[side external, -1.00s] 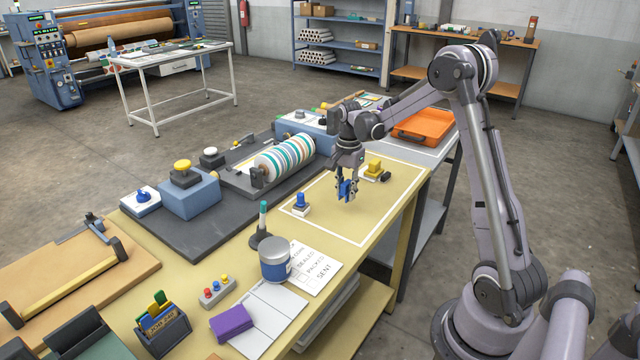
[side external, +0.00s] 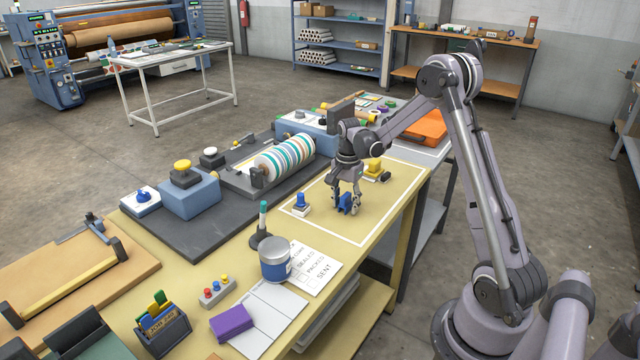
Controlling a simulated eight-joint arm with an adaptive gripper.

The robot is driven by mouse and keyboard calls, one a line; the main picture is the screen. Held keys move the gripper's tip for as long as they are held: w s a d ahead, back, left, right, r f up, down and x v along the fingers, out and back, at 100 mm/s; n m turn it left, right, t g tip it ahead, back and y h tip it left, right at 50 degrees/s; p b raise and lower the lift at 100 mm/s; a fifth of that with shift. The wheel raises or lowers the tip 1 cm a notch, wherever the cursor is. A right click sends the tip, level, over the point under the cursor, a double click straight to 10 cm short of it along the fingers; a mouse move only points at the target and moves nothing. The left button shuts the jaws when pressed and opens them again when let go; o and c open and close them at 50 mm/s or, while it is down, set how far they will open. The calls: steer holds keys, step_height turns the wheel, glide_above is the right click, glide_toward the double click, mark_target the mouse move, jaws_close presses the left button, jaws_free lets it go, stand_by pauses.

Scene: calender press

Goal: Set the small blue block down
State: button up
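The small blue block (side external: 345,203) sits low between my gripper's fingers, at the yellow work surface inside the white outline (side external: 362,245). It appears to rest on the surface. My gripper (side external: 344,211) points down over the block, with its fingertips close to the surface. The fingers look spread to either side of the block; any thin gap at their pads is too small to make out.
A blue-topped piece on a white base (side external: 301,203) stands just left of my gripper. A yellow block (side external: 373,166) and a dark piece (side external: 385,176) lie behind right. A striped roller (side external: 285,157) is behind left. The outlined area in front is clear.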

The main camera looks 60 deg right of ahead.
mark_target(346, 195)
step_height(346, 195, up, 12)
steer(key=s+a+r+n+t, duration=0.1)
steer(key=s+a+r+n, duration=0.15)
steer(key=a, duration=0.25)
steer(key=s+a+r+n+t+h, duration=0.1)
steer(key=a+r+n, duration=0.1)
steer(key=a+n, duration=0.25)
steer(key=s+a+r+n+t, duration=0.1)
steer(key=a+r+n, duration=0.1)
steer(key=a, duration=0.4)
steer(key=s+a+f+n+t+y, duration=0.1)
steer(key=s+a+n+t, duration=0.3)
steer(key=s+a+n, duration=0.4)
steer(key=shift+a+f+n, duration=0.5)
steer(key=shift+a+f, duration=0.35)
steer(key=shift+a, duration=0.4)
